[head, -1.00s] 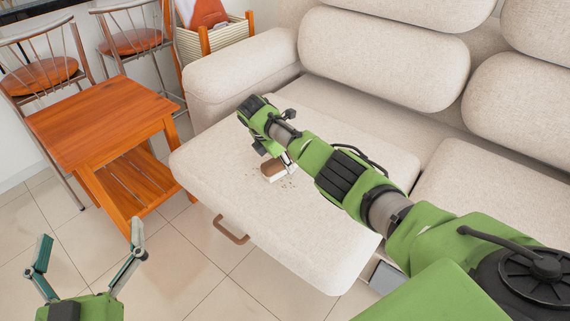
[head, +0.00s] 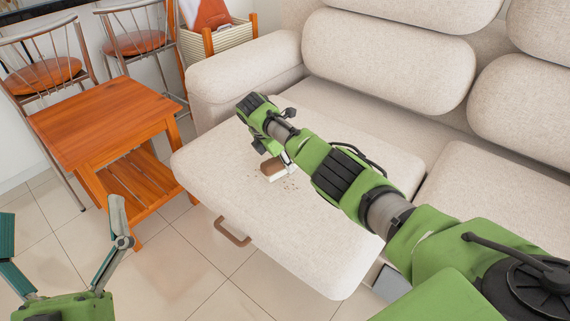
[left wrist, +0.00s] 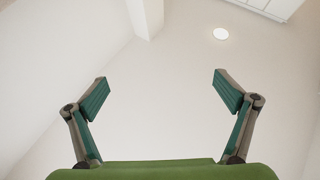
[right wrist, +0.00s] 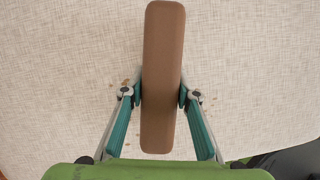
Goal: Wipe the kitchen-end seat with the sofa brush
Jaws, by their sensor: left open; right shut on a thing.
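The kitchen-end seat (head: 220,165) is the cream sofa seat cushion nearest the bar stools. The sofa brush (head: 272,168) has a brown back and a pale underside, and it is on or just above this seat. Brown crumbs (head: 291,184) lie beside it. In the right wrist view the brush (right wrist: 162,75) is between the fingers of my right gripper (right wrist: 160,96), which is shut on it; crumbs (right wrist: 124,84) show on both sides. My left gripper (head: 62,235) is open and empty over the floor at lower left; the left wrist view (left wrist: 160,92) shows its fingers wide apart.
An orange wooden side table (head: 100,110) stands left of the sofa, with bar stools (head: 45,75) behind it. A basket (head: 220,38) stands behind the armrest (head: 240,72). A brown loop handle (head: 232,232) sticks out at the seat's front. Tiled floor (head: 180,270) in front is clear.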

